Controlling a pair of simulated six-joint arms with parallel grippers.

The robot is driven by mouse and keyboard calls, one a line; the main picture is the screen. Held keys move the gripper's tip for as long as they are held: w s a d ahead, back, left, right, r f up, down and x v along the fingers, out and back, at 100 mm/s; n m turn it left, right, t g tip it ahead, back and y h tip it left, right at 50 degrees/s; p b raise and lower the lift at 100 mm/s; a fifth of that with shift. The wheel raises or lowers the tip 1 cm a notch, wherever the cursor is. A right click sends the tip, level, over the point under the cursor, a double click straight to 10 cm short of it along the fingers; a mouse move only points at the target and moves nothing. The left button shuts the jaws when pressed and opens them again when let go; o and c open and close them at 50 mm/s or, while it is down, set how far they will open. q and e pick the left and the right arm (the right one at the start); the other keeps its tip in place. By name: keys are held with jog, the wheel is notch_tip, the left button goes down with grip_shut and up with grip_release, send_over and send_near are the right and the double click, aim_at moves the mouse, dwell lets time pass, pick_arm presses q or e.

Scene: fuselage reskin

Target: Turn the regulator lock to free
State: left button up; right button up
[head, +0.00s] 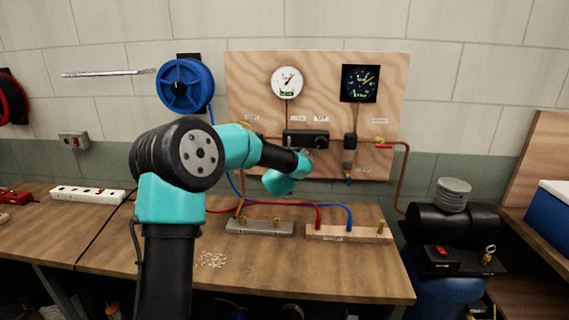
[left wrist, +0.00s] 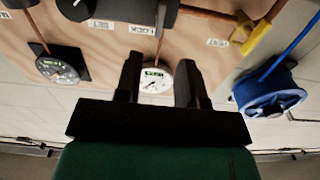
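The regulator (head: 298,138) is a black block on the plywood panel, with a round dark knob at its right end. Two small labels sit above it; I cannot read the lock setting. In the left wrist view, which is upside down, the regulator (left wrist: 145,12) is at the top edge, partly cut off, with its round knob (left wrist: 75,7) left of it. My left gripper (left wrist: 158,82) is open and empty; the white gauge shows beyond the gap between its fingers. In the head view my left arm's wrist is just below the regulator, and its fingers are hard to make out. My right gripper is not in view.
A white gauge (head: 287,82) and a black gauge (head: 360,83) are on the plywood panel (head: 240,80). A yellow-handled valve (left wrist: 257,36) and blue hose reel (left wrist: 268,96) are nearby. Copper pipes run along the panel. Brass fittings and hoses occupy the bench (head: 270,275) below.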

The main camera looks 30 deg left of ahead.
pick_arm(q)
jog(key=v, duration=0.5)
jog(key=shift+s+d, duration=0.15)
jog(key=shift+s, duration=0.2)
